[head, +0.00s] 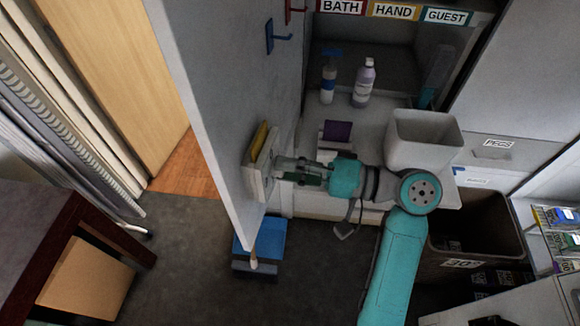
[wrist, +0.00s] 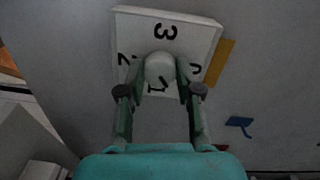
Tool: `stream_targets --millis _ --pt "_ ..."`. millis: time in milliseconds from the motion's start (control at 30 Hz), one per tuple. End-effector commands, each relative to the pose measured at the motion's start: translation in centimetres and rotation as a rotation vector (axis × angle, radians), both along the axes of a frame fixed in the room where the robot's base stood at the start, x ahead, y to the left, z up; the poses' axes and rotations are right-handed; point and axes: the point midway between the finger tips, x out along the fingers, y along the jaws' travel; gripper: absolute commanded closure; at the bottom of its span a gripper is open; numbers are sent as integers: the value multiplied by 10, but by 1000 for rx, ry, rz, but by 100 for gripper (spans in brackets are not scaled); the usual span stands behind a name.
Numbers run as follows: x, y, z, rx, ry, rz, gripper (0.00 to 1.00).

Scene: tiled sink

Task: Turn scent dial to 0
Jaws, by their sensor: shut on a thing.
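The scent dial is a pale square plate on the grey wall panel, seen edge-on in the head view (head: 255,185) and face-on in the wrist view (wrist: 190,38). Its round white knob (wrist: 158,66) sits mid-plate. A black 3 is above it, a 2 at left, a 1 below, and a partly hidden figure at right. A small dark mark shows low on the knob, towards the 1; its exact direction is hard to tell. My gripper (wrist: 160,72) is shut on the knob, one finger each side. It also shows in the head view (head: 280,170).
A yellow piece (head: 259,140) adjoins the plate. Blue (head: 272,36) and red hooks are higher on the panel. To the right are bottles (head: 364,84), a purple item (head: 338,131) and a white bin (head: 425,140). A blue box (head: 262,240) lies below.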

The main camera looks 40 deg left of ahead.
Motion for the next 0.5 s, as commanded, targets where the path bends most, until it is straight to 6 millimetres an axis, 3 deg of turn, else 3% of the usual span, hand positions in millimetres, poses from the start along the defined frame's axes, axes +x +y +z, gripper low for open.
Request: stream_targets --millis 500 --pt "0 0 -1 192 -446 1 100"
